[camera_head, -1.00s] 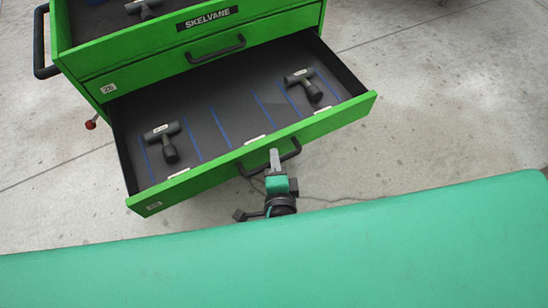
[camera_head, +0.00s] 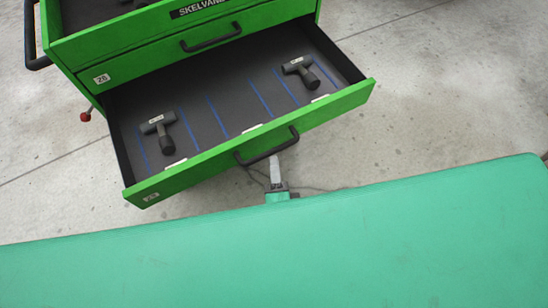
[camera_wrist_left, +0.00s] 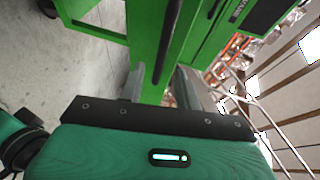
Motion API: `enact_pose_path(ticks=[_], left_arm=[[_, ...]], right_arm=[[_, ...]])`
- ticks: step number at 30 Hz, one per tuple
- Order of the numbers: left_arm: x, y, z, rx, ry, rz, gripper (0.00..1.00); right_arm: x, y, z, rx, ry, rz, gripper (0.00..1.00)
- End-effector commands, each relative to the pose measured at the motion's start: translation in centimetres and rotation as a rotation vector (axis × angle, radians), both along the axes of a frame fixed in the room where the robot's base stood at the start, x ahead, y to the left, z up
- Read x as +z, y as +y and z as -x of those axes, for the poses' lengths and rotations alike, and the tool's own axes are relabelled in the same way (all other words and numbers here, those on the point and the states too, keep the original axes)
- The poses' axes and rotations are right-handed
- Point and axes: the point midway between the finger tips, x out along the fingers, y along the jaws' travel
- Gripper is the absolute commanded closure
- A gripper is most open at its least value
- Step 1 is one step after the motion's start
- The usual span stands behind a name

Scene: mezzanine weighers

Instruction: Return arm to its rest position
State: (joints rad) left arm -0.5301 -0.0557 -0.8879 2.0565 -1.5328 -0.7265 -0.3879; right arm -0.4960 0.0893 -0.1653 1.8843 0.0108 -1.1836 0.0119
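My left gripper (camera_head: 274,160) is low in the head view, just in front of the open drawer's front, under the black drawer handle (camera_head: 268,150). In the left wrist view my left gripper (camera_wrist_left: 160,82) has its two fingers wide apart, with nothing held between them. The handle (camera_wrist_left: 168,42) shows beyond the fingertips as a dark bar against the green drawer front. I cannot tell exactly how far the fingers are from the handle. My right gripper is in neither view.
The green tool cabinet (camera_head: 130,55) has its drawer (camera_head: 345,100) pulled out. Two dark mallets lie inside, one at the left (camera_head: 160,128) and one at the right (camera_head: 300,70), among blue divider lines. Bare concrete floor (camera_head: 440,110) is free to the right.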

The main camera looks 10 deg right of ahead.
Motion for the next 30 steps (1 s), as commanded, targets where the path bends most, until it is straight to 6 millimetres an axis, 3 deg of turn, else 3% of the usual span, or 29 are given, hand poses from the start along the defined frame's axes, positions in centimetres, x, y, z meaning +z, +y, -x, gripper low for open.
enact_pose_path(ticks=[5, 23, 26, 30], left_arm=[[0.2, 0.1, 1.0, -0.001, 0.000, 0.002, 0.66], [-0.1, 0.3, 0.9, 0.006, 0.011, 0.008, 0.66], [-2.1, 1.6, 0.4, 0.040, 0.068, 0.040, 0.66], [-7.6, 5.4, -0.4, 0.147, 0.236, 0.142, 0.66]], right_arm=[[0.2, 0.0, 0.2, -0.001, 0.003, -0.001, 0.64], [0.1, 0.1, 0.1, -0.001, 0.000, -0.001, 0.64], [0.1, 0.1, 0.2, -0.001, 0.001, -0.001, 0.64], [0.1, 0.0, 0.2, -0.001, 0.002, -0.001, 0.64]])
